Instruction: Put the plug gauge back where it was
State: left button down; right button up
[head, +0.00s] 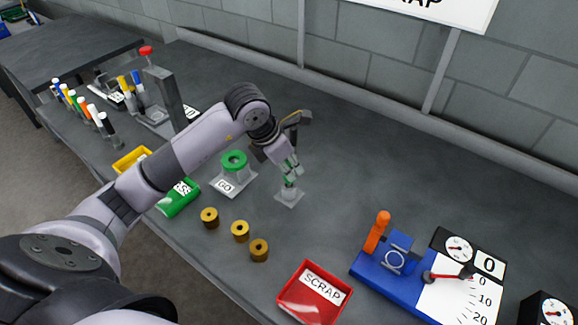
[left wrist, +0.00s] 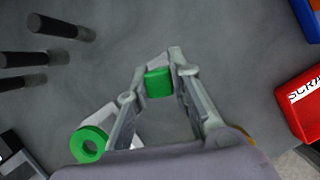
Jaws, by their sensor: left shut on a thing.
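The plug gauge (head: 289,182) has a green handle and is upright or nearly so. My left gripper (head: 288,169) is shut on it from above. In the left wrist view the green handle (left wrist: 158,83) sits between the two fingers. Directly below is a small grey holder with a square base (head: 289,198) on the bench. I cannot tell whether the gauge's lower end is inside the holder or just above it. My right gripper is not in view.
A green ring on a GO stand (head: 224,187) is just left of the gripper. Several brass bushings (head: 240,232) lie in front. A red SCRAP tray (head: 315,293) and blue dial fixture (head: 385,273) stand to the right. The bench behind is clear.

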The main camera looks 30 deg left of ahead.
pick_arm(q)
jog(key=shift+f, duration=0.6)
jog(key=shift+f+b, duration=0.35)
jog(key=shift+b, duration=0.05)
jog(key=c, duration=1.5)
grip_release()
jog(key=shift+o, duration=0.2)
jog(key=shift+r, duration=0.15)
